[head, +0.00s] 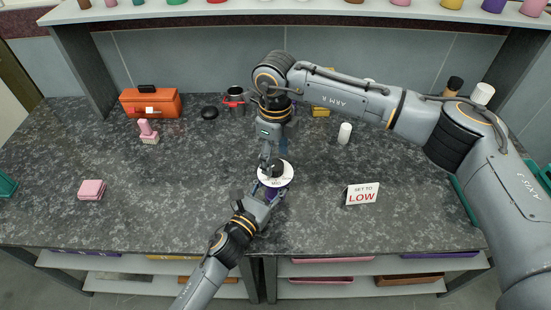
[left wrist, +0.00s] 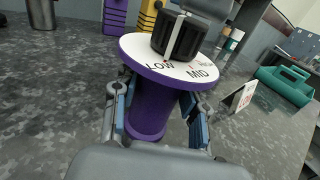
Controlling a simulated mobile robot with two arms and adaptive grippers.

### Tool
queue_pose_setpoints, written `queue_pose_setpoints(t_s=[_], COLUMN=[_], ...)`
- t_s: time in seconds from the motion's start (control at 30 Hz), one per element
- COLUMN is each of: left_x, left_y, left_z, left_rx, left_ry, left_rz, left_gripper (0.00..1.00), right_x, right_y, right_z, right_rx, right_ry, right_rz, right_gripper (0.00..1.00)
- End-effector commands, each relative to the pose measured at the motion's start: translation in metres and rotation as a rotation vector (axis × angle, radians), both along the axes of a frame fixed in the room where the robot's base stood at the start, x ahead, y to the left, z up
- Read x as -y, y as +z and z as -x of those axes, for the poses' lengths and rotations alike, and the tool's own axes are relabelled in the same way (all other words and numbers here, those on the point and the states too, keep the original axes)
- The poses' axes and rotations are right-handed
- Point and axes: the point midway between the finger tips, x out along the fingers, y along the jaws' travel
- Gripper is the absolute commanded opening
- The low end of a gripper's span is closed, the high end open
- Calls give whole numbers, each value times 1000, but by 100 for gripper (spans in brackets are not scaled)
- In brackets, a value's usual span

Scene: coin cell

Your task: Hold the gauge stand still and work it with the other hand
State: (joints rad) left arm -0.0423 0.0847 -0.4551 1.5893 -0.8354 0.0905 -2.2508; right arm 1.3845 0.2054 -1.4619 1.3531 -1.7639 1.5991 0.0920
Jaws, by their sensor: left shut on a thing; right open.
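The gauge stand is a purple post (left wrist: 150,105) with a white dial plate (head: 285,178) and a black knob (left wrist: 180,35) on top. The plate reads LOW and MID in the left wrist view, with a third label partly hidden. The knob's white line points down near LOW. My left gripper (head: 266,196) is shut on the purple post, one finger on each side. My right gripper (head: 267,164) is open and points down at the knob from above. Whether its fingers touch the knob is unclear. A white sign (head: 362,194) reads SET TO LOW.
An orange toolbox (head: 150,104), a pink stamp-like item (head: 148,131) and a pink block (head: 91,190) are on the left. A red-handled mug (head: 234,98) and a white cylinder (head: 345,133) stand behind. The front middle of the counter is clear.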

Motion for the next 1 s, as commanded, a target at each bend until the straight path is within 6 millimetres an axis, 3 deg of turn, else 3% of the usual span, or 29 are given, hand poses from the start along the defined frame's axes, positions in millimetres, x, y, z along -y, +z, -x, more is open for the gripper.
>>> queue_pose_setpoints(t_s=[0.2, 0.43, 0.6, 0.97, 1.0], left_x=[0, 0, 0, 0, 0], left_y=[-1, -1, -1, 0, 0], left_z=[0, 0, 0, 0, 0], left_rx=[-1, -1, -1, -1, -1], left_ry=[0, 0, 0, 0, 0], left_rz=[-1, -1, -1, -1, -1], left_gripper=[2, 2, 2, 2, 45], right_x=[0, 0, 0, 0, 0], right_y=[49, 89, 102, 103, 103], right_z=[-1, -1, -1, 0, 0], right_rx=[5, 4, 2, 1, 1], right_ry=[1, -1, -1, 0, 0], right_rz=[-1, -1, 0, 0, 0], right_gripper=[62, 62, 62, 62, 62])
